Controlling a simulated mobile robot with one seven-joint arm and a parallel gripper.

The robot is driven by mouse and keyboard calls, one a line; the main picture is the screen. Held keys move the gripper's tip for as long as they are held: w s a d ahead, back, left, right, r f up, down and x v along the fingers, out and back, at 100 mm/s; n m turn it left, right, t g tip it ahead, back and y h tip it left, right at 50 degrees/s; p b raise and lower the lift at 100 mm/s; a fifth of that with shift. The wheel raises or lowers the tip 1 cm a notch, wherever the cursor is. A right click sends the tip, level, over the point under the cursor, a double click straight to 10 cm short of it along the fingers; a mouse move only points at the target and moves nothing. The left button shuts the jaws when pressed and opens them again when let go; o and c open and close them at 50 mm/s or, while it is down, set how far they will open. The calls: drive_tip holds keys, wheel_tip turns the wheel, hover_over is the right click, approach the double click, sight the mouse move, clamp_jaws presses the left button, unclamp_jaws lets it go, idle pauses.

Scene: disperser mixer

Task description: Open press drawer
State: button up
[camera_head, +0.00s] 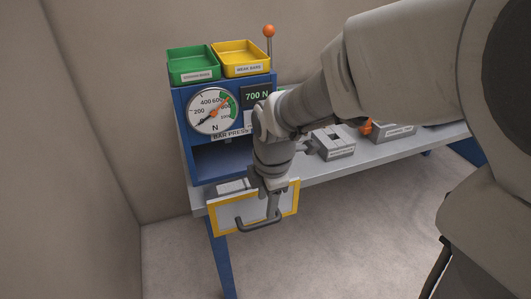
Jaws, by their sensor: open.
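The press drawer (250,208) has a pale front with a yellow border and a dark bar handle (257,225). It sits low on the blue press (183,130), and its front stands out past the table edge, with part of its inside showing behind. My gripper (272,214) points down at the drawer front, right at the handle. Its jaws are open and small in view. I cannot tell whether they touch the bar or straddle it. My arm hides the right side of the press.
On the press stand a green tray (193,64), a yellow tray (241,58), a round dial (212,111) and an orange-knobbed lever (269,31). Grey fixtures (333,143) lie on the table (375,157) to the right. A wall is close on the left. The floor in front is clear.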

wheel_tip(320, 180, up, 9)
drive_tip(key=s+p, duration=0.1)
drive_tip(key=shift+s+d, duration=0.25)
drive_tip(key=shift+s, duration=0.05)
drive_tip(key=s+d+r+m+t, duration=0.3)
drive_tip(key=s+d+m, duration=0.6)
drive_tip(key=m, duration=1.2)
drive_tip(key=shift+s+d+r+h+p, duration=0.35)
drive_tip(key=shift+s+r, duration=0.3)
drive_tip(key=shift+s, duration=0.55)
